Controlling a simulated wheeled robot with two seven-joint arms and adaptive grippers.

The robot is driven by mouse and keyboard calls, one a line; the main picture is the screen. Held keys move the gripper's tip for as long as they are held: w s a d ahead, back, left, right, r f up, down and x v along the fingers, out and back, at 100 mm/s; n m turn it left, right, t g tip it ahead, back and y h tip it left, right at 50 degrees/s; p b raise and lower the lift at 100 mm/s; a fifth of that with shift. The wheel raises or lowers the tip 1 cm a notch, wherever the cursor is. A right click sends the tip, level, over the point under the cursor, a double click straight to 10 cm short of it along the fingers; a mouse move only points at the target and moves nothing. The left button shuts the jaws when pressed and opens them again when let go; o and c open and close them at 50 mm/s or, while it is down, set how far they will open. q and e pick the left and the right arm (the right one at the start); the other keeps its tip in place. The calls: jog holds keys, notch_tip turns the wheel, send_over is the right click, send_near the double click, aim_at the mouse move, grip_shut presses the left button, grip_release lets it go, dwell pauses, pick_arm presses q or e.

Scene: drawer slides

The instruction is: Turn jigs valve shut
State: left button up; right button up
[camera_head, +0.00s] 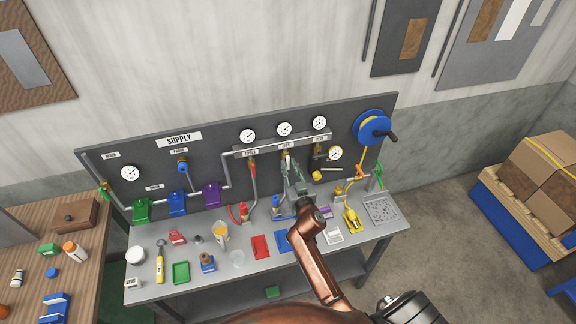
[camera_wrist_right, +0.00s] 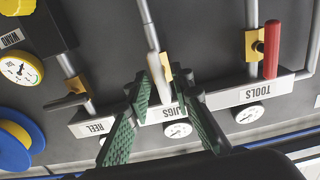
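The jigs valve has a brass body (camera_wrist_right: 167,73) on a grey vertical pipe and a pale lever (camera_wrist_right: 158,82) lying roughly along the pipe, at the JIGS label (camera_wrist_right: 168,112) in the right wrist view. My right gripper (camera_wrist_right: 166,104) is open, its green padded fingers on either side of the lever's end, with gaps; contact cannot be told. In the head view my right gripper (camera_head: 289,163) is in front of the panel just below the JIGS label and hides most of the valve. My left gripper is not in view.
The tools valve's red lever (camera_wrist_right: 271,48) and the reel valve's dark lever (camera_wrist_right: 66,102) flank the jigs valve. Gauges line the manifold (camera_head: 283,144) above. The workbench (camera_head: 215,283) below carries trays, bottles and fittings. A blue hose reel (camera_head: 371,127) is at right.

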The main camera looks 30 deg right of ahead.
jog(key=shift+s, duration=0.1)
jog(key=shift+p+v, duration=0.3)
jog(key=shift+v, duration=0.8)
jog(key=n, duration=1.4)
jog(key=n+p, duration=0.1)
jog(key=n, duration=0.3)
